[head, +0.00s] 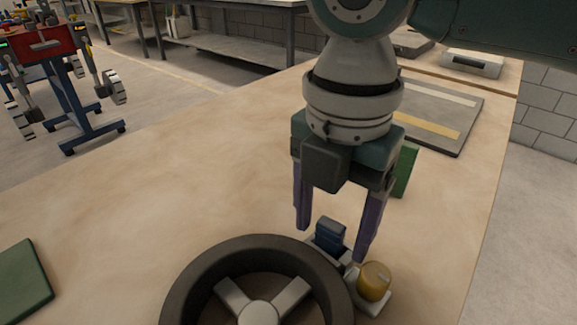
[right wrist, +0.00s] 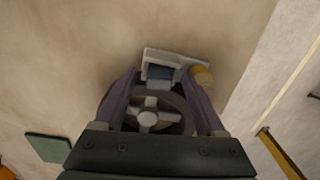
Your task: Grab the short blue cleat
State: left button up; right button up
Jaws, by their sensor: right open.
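The short blue cleat (head: 330,234) is a small dark blue block on a light grey holder, just beyond the dark wheel on the table. My right gripper (head: 333,243) points down over it with its purple fingers apart, one to each side of the cleat. In the right wrist view the cleat (right wrist: 160,73) lies between the two fingertips (right wrist: 162,78). I cannot tell whether the fingers touch it. My left gripper is out of view.
A dark wheel with light spokes (head: 190,280) stands close in front. A yellow knob (head: 374,281) sits right of the cleat. A green block (head: 405,172) is behind the gripper, a grey board (head: 462,135) farther back. A green pad (head: 22,283) lies left; the table between is bare.

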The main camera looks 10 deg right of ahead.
jog(key=shift+c, duration=0.3)
grip_shut()
dwell(0.3)
